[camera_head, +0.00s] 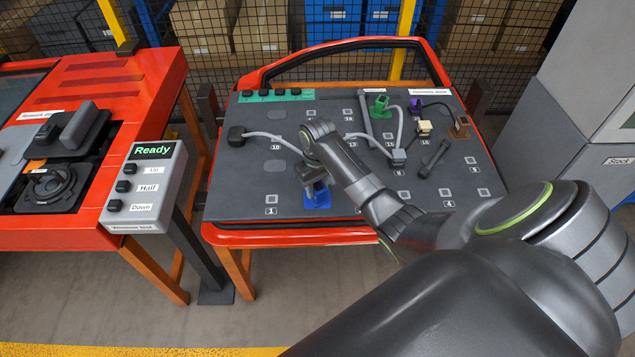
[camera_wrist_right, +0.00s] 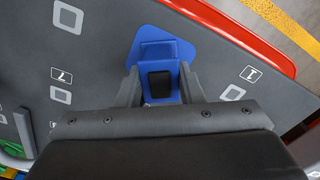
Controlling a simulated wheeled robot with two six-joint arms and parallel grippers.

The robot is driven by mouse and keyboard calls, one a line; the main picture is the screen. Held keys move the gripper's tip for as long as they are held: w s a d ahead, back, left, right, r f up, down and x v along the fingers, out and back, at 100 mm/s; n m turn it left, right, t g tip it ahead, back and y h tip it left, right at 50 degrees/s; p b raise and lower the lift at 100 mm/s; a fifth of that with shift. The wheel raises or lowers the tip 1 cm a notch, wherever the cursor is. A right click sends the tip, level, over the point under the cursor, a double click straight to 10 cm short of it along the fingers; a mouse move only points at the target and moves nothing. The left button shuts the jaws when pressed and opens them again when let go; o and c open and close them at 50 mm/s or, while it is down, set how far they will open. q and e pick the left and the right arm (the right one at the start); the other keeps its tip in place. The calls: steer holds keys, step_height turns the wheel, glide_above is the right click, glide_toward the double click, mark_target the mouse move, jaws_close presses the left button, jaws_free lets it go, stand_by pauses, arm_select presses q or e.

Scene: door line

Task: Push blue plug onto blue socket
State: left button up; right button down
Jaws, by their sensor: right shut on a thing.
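In the head view, the blue socket (camera_head: 318,199) sits low on the dark door panel (camera_head: 240,190), left of middle. My right gripper (camera_head: 313,176) is directly over it, pointing down. In the right wrist view, its two fingers (camera_wrist_right: 158,92) close on the blue plug (camera_wrist_right: 157,62), which has a dark middle. A flat blue socket base (camera_wrist_right: 150,33) spreads out behind the plug. The plug overlaps the socket in this view, and I cannot tell how deep it sits. In the head view, the gripper hides most of the plug. My left gripper is not in view.
A grey cable (camera_head: 275,137) runs from a black block (camera_head: 237,136) toward my gripper. Green (camera_head: 380,104), purple (camera_head: 415,105), cream (camera_head: 424,128) and brown (camera_head: 460,126) connectors stand on the panel's right half. A red bench with a "Ready" box (camera_head: 150,188) stands left.

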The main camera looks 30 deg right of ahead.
steer(key=shift+p, duration=0.4)
stand_by(0.4)
steer(key=shift+f, duration=0.1)
steer(key=c, duration=0.9)
jaws_free()
step_height(320, 180, up, 9)
steer(key=shift+w+f+b, duration=0.1)
steer(key=shift+b, duration=0.35)
step_height(320, 180, up, 9)
steer(key=p, duration=0.7)
steer(key=shift+f, duration=0.2)
